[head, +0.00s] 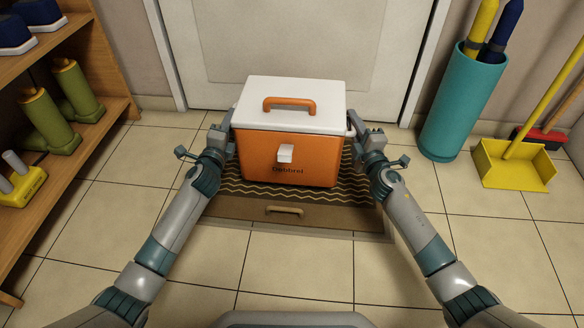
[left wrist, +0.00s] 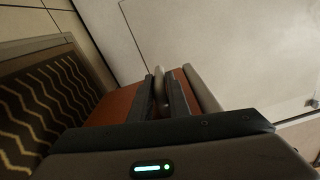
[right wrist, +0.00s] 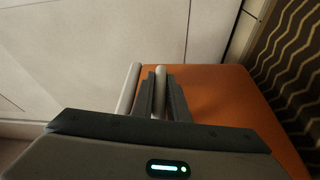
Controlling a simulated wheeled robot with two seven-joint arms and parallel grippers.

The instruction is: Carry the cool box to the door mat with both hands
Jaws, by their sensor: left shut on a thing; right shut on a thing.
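The cool box (head: 285,158) is orange with a white lid (head: 250,95), an orange top handle and a white latch. It is upright over the dark, wavy-striped door mat (head: 350,200) in front of the door. I cannot tell whether its base touches the mat. My left gripper (head: 222,135) is shut on the pale side handle (left wrist: 159,90) at the box's left. My right gripper (head: 360,135) is shut on the side handle (right wrist: 160,92) at its right. The mat also shows in the left wrist view (left wrist: 30,110) and the right wrist view (right wrist: 295,60).
A pale door (head: 300,40) stands behind the box. A shelf with boots (head: 110,60) is at left. A teal umbrella stand (head: 460,105) and yellow dustpan (head: 510,165) are at right. Nearby floor tiles are clear.

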